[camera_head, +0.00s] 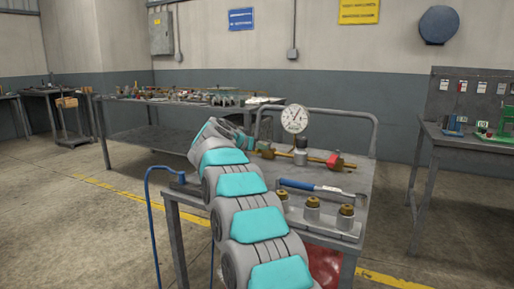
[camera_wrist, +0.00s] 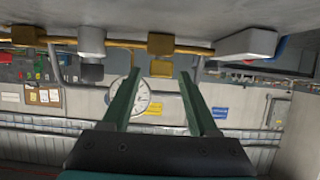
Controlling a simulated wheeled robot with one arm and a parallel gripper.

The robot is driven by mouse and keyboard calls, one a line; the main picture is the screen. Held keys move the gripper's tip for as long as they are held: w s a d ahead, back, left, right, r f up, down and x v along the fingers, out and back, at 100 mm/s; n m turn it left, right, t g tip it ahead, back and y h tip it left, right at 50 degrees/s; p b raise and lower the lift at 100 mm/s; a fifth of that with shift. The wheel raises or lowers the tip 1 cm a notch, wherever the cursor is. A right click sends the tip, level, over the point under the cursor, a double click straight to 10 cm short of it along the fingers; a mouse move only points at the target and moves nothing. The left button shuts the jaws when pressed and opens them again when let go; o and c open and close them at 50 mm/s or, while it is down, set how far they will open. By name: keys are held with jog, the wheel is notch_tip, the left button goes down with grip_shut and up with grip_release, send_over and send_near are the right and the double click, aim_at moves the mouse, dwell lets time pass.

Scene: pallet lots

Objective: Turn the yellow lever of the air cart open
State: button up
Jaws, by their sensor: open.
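The air cart (camera_head: 352,182) stands at centre in the head view. A brass pipe (camera_head: 312,157) with a round white gauge (camera_head: 295,119) and a red part (camera_head: 335,162) runs across it. In the wrist view, which looks upside down, the brass pipe (camera_wrist: 125,43) crosses the top, and the gauge (camera_wrist: 142,97) shows partly behind the left finger.
A long workbench (camera_head: 150,102) stands behind, another bench (camera_head: 460,140) at right.

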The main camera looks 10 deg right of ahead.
jog(key=shift+w+d+f, duration=0.2)
jog(key=shift+w+d, duration=0.15)
jog(key=shift+w, duration=0.1)
jog(key=shift+c, duration=0.2)
grip_shut()
dwell(1.1)
